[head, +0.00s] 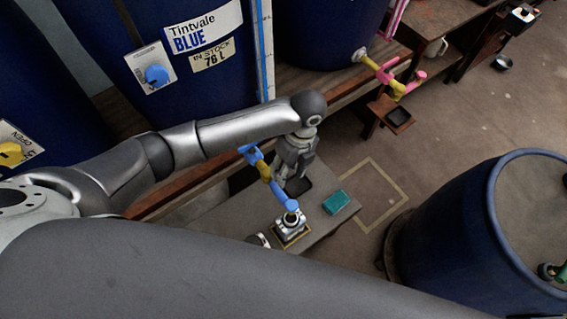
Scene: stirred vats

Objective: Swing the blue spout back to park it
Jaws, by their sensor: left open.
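The blue spout (282,194) slopes down and right from a yellow tap body (264,171) with a blue handle (249,154). Its outer end appears above a small metal vessel (291,221) on a square base. The tap is in front of the blue vat labelled Tintvale BLUE (205,80). My left gripper (290,176) points downward just right of the tap and spout, open. I cannot tell whether it touches the spout. My right gripper is not in view.
A yellow-and-pink tap (390,78) projects from another vat behind. A large blue drum (450,225) stands at right. Open floor (440,120) lies between.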

